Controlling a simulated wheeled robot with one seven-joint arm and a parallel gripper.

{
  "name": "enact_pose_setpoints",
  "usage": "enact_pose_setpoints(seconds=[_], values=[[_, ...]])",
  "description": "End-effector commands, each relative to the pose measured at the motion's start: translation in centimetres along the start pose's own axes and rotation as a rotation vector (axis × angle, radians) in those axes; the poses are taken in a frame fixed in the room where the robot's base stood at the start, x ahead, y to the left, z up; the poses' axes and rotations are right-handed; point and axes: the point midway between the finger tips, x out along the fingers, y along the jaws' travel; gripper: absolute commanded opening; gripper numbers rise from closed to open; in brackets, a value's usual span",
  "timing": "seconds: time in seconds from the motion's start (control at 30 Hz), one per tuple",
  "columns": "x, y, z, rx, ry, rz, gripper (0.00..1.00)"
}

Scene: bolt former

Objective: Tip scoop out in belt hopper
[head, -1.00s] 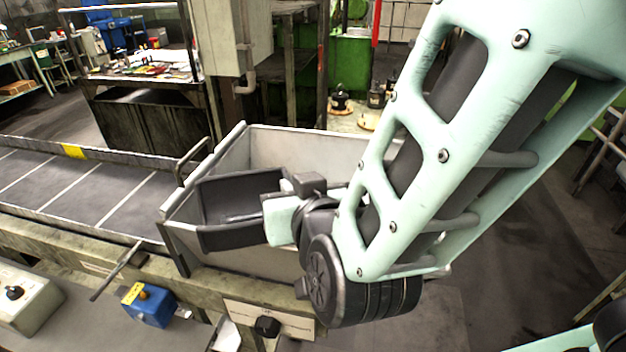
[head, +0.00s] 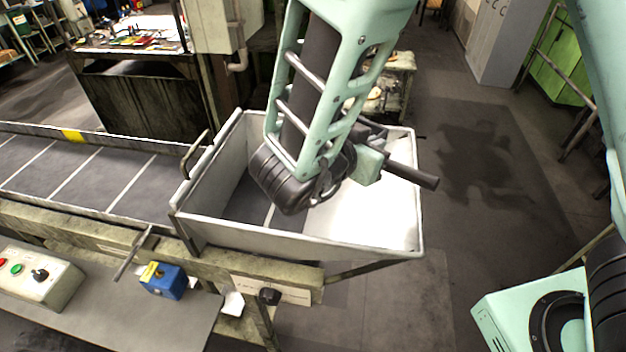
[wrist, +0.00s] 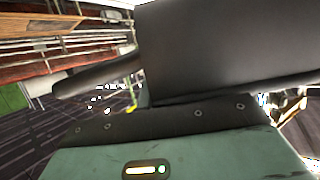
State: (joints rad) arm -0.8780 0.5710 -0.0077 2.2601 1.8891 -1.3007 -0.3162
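The belt hopper (head: 340,240) is a pale grey open bin at the right end of the belt. My gripper (head: 369,165) is above its right part, shut on the dark grey scoop. A dark bar of the scoop (head: 412,177) sticks out to the right, over the hopper's right rim. The scoop's body is mostly hidden behind my arm in the head view. In the wrist view, the scoop (wrist: 230,48) is a large dark panel turned on edge, with a bar at its left. Small bright specks show below that bar; I cannot tell whether they are bolts.
The belt (head: 85,180) runs left from the hopper. A control box (head: 40,277) and a blue box (head: 165,281) are in front at the left. A dark workbench (head: 135,100) stands behind. Floor right of the hopper is open.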

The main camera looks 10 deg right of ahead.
Motion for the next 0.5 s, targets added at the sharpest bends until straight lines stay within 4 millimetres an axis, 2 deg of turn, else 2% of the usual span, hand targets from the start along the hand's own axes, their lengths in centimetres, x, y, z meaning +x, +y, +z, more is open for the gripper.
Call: enact_pose_setpoints(seconds=[0.3,0.5], values=[[-0.4,-2.8,-1.1,-0.299,0.000,0.111,0.00],[-0.5,-4.5,-1.6,-0.434,0.001,0.161,0.00]])
